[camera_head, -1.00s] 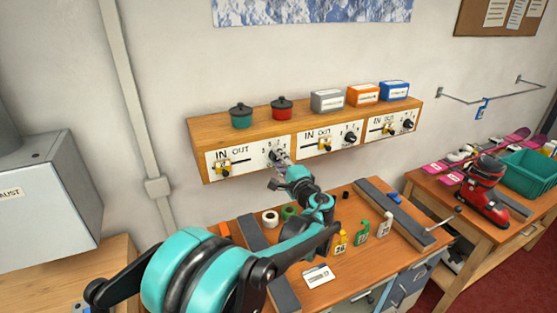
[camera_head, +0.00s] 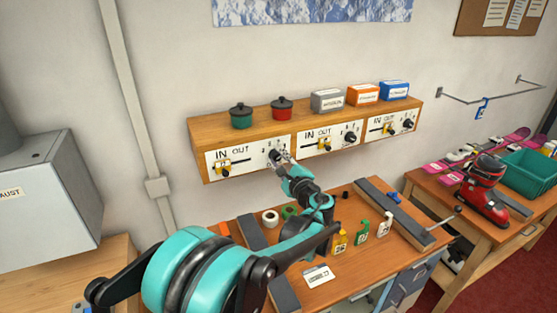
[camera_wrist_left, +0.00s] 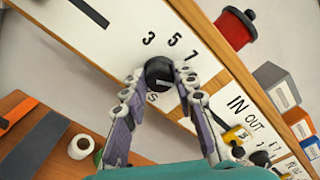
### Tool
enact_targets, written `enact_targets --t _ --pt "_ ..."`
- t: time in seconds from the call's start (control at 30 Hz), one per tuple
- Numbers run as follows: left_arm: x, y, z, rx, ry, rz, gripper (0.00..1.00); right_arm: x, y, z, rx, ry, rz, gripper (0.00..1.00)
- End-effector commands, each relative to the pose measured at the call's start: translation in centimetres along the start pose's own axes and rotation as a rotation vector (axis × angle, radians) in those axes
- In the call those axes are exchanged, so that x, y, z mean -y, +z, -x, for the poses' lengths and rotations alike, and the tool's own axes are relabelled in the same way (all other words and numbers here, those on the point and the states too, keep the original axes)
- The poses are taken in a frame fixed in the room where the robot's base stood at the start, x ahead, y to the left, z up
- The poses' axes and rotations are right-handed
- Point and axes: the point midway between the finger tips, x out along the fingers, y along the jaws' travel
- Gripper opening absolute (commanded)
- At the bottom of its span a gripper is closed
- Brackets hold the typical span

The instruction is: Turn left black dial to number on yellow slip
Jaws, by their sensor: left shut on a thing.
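The left black dial (camera_wrist_left: 159,71) sits on a white panel (camera_wrist_left: 110,40) with the numbers 3, 5 and 7 printed around its upper side. A pale mark shows on its face; I cannot tell which number it points at. My left gripper (camera_wrist_left: 158,82) has one finger on each side of the dial and is shut on it. In the head view my left gripper (camera_head: 281,157) reaches the right end of the left panel (camera_head: 245,164) and largely hides the dial. I cannot make out a yellow slip. My right gripper is not in view.
The wooden shelf box (camera_head: 196,136) carries two more panels, with a middle dial (camera_head: 349,138) and a right dial (camera_head: 407,124). A green pot (camera_head: 241,118), a red pot (camera_head: 282,110) and several boxes stand on top.

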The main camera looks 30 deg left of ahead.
Motion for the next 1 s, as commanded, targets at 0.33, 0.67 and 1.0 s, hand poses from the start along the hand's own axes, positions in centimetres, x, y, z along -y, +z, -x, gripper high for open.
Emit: enact_targets --t 0.33,0.67,1.0 --pt "-0.1 0.0 0.0 -0.001 0.001 -0.003 0.0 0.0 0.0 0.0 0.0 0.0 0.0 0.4" --pt "0.0 0.0 0.0 0.0 0.001 -0.002 0.48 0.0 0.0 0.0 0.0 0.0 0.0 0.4" --pt "0.1 -0.1 3.4 -0.004 -0.002 -0.002 0.48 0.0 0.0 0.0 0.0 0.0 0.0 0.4"
